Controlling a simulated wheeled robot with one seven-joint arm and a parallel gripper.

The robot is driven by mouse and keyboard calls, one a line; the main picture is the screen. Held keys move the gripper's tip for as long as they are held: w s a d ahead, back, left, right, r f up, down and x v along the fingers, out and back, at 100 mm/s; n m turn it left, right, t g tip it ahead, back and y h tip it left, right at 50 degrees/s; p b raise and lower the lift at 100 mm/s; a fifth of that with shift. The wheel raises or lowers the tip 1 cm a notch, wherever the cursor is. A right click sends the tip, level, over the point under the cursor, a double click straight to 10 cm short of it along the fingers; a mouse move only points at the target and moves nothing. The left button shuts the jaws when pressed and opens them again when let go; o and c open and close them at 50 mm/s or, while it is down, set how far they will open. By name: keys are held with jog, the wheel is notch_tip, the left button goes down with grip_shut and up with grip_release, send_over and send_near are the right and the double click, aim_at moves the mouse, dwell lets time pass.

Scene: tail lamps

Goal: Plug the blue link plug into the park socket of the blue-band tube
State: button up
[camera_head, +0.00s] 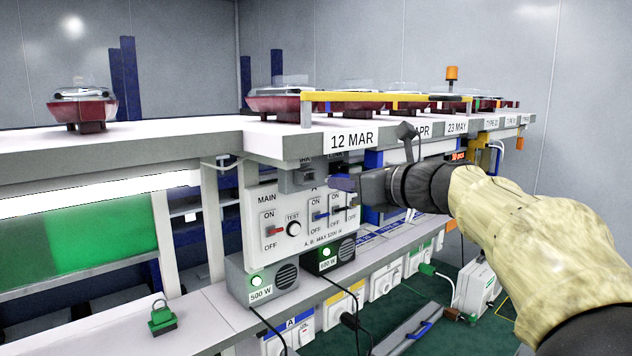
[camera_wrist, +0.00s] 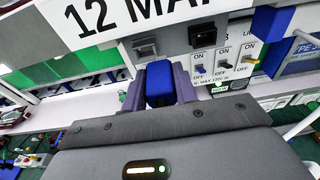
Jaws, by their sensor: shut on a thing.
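My gripper (camera_head: 342,183) is in front of the panel under the "12 MAR" shelf edge. In the wrist view its two purple-grey fingers (camera_wrist: 160,88) are shut on the blue link plug (camera_wrist: 160,84), which points away from the wrist. A dark socket (camera_wrist: 145,47) sits just beyond the plug's tip, with a visible gap in the picture. A second dark socket (camera_wrist: 203,33) is to its right. The gripper hides most of the plug in the head view. I cannot make out a tube with a blue band, nor tell which socket belongs to it.
The white switch panel (camera_head: 285,225) with MAIN and smaller switches stands close below the gripper. A blue block (camera_wrist: 270,50) hangs at the right in the wrist view.

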jog(key=shift+s+a, duration=0.7)
jog(key=shift+a, duration=0.25)
jog(key=shift+w+a, duration=0.2)
jog(key=shift+w, duration=0.2)
dwell(0.6)
jog(key=shift+p+x, duration=0.3)
jog(key=shift+x, duration=0.7)
jog(key=shift+w+a+r, duration=0.15)
jog(key=shift+w+r, duration=0.05)
dwell(0.8)
jog(key=shift+w+a, duration=0.2)
jog(key=shift+w, duration=0.1)
jog(key=shift+w+a+p, duration=0.1)
jog(key=shift+w+p, duration=0.05)
jog(key=shift+p, duration=0.15)
jog(key=o, duration=1.1)
jog(key=shift+c, duration=0.2)
